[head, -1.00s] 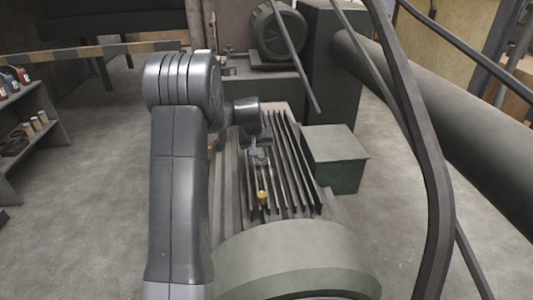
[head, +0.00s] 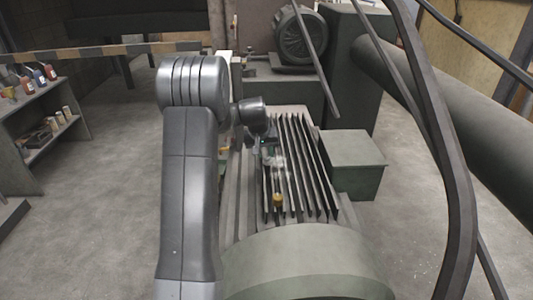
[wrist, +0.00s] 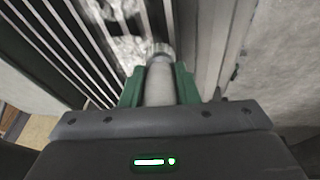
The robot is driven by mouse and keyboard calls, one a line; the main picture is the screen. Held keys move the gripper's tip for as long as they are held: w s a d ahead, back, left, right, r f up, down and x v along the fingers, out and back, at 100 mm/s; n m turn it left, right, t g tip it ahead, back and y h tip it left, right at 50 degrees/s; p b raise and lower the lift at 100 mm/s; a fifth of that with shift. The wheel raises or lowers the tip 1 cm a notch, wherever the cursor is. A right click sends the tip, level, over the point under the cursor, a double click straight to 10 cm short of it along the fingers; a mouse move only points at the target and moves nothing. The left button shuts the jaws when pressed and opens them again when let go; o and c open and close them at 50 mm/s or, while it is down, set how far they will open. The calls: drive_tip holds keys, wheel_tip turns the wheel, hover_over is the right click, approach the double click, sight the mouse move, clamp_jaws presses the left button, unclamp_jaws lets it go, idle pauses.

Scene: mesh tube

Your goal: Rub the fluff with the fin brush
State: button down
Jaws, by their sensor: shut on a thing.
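Grey-white fluff (head: 281,161) lies among the dark upright fins (head: 305,185). In the wrist view, clumps of fluff (wrist: 126,46) sit on the fins just beyond the brush, at upper left. My gripper (head: 266,150) is over the left side of the fins. In the wrist view, my gripper's green fingers (wrist: 159,88) are shut on the pale, round handle of the fin brush (wrist: 160,82). The brush's metal collar is close beside the fluff in the picture. Its bristles are hidden or too blurred to see, so I cannot tell whether they touch the fluff.
A small yellow thing (head: 277,201) sits at the fins' near end. A green box (head: 352,160) stands right of the fins, and a rounded grey housing (head: 305,255) in front. Dark bent bars (head: 440,130) cross the right side. Shelves (head: 40,125) stand at left beyond open floor.

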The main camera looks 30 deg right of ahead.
drive_tip(key=shift+s+d+p, duration=0.35)
drive_tip(key=shift+s+d, duration=0.55)
drive_tip(key=shift+d, duration=0.8)
drive_tip(key=shift+s+d+p, duration=0.4)
drive_tip(key=shift+s+d, duration=0.45)
drive_tip(key=shift+d, duration=0.8)
drive_tip(key=shift+s+d+p, duration=0.35)
drive_tip(key=shift+s+d, duration=0.55)
drive_tip(key=shift+d, duration=0.8)
drive_tip(key=shift+w+d+p, duration=0.35)
drive_tip(key=shift+w+d, duration=0.05)
drive_tip(key=shift+w, duration=0.35)
drive_tip(key=shift+w+a+f+b, duration=0.1)
drive_tip(key=shift+w+a+b, duration=0.3)
drive_tip(key=shift+a, duration=0.35)
drive_tip(key=shift+w+a+b, duration=0.4)
drive_tip(key=shift+w+a, duration=0.4)
drive_tip(key=shift+a, duration=0.6)
drive_tip(key=shift+w+a+b, duration=0.35)
drive_tip(key=shift+w+a, duration=0.4)
drive_tip(key=shift+a, duration=0.7)
drive_tip(key=shift+w+a+b, duration=0.4)
drive_tip(key=shift+w+a, duration=0.4)
drive_tip(key=shift+a, duration=0.6)
drive_tip(key=shift+r+p, duration=1.95)
drive_tip(key=shift+r, duration=1.1)
drive_tip(key=shift+r, duration=0.15)
